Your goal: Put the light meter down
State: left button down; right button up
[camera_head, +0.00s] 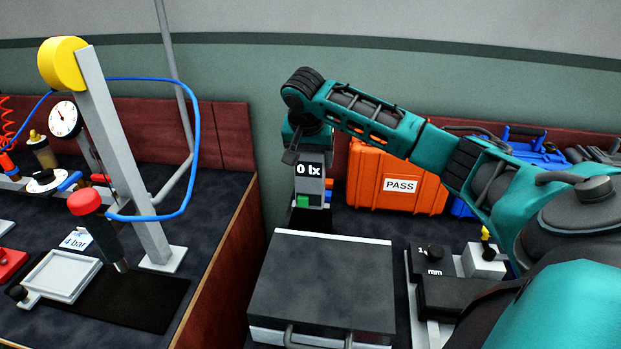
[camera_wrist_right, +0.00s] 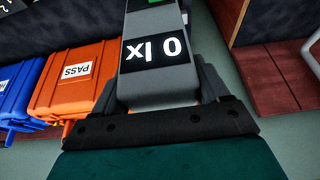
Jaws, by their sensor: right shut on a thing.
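The light meter (camera_head: 312,187) is a grey upright block with a black display reading "0 lx" and a green patch low on its front. It stands out behind the grey case in the head view. My right gripper (camera_head: 306,150) comes from above and is shut on its upper part. In the right wrist view the light meter (camera_wrist_right: 158,85) sits between the two fingers of my right gripper (camera_wrist_right: 160,92), its display upside down. Whether its base touches the dark surface below cannot be told. My left gripper is not in view.
A grey case with a dark lid (camera_head: 320,285) lies in front of the meter. An orange case marked PASS (camera_head: 395,170) stands right of it, with a blue case (camera_head: 530,150) beyond. A black gauge (camera_head: 435,258) is at right. A press stand (camera_head: 125,160) occupies the left bench.

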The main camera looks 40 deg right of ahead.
aim_at(311, 177)
jog(key=shift+f, duration=3)
jog(key=o, duration=1.5)
jog(key=shift+f, duration=0.1)
jog(key=v, duration=1.2)
jog(key=shift+a, duration=0.1)
